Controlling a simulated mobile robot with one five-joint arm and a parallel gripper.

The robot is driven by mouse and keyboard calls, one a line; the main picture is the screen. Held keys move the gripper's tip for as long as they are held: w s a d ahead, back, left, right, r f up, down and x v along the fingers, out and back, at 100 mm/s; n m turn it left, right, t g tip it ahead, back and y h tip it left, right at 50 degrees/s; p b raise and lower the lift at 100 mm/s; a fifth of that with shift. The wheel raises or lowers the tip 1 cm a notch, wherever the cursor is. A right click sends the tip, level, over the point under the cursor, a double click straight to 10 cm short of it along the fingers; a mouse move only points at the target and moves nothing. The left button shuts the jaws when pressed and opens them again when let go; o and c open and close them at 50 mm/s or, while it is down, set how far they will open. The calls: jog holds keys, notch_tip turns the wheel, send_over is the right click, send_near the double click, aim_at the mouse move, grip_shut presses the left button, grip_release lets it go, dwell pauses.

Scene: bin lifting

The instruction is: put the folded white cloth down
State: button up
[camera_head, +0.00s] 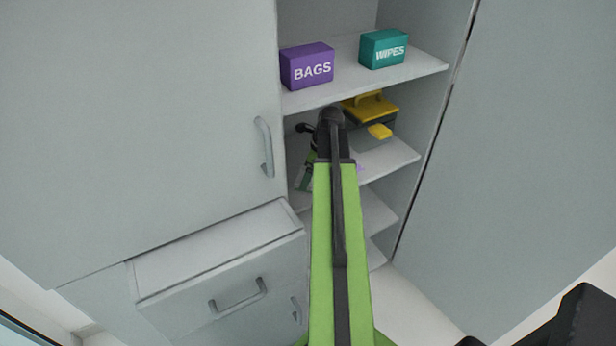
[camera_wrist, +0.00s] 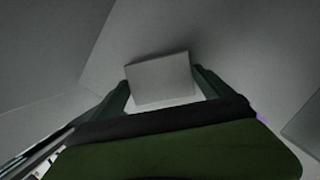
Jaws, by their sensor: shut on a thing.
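The folded white cloth (camera_wrist: 160,75) shows in the wrist view as a pale grey-white block. It sits between the two dark green fingers of my gripper (camera_wrist: 163,88), which is shut on it. Pale surfaces lie around it, and I cannot tell whether its underside touches one.
The upper shelf (camera_head: 419,70) holds a purple BAGS box (camera_head: 307,67) and a teal WIPES box (camera_head: 383,49). A closed door (camera_head: 150,120) and a drawer (camera_head: 235,285) are to the left.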

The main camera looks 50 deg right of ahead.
jog(key=shift+f, duration=0.25)
jog(key=o, duration=1.2)
jog(key=shift+r, duration=0.1)
jog(key=shift+o, duration=0.2)
jog(key=p+v, duration=0.4)
jog(key=shift+w+r, duration=0.15)
jog(key=shift+r, duration=0.05)
jog(key=s+d+f+b, duration=0.1)
jog(key=s+d, duration=0.4)
jog(key=s, duration=0.5)
jog(key=shift+s+d, duration=0.25)
jog(key=shift+s, duration=0.1)
jog(key=shift+f, duration=0.1)
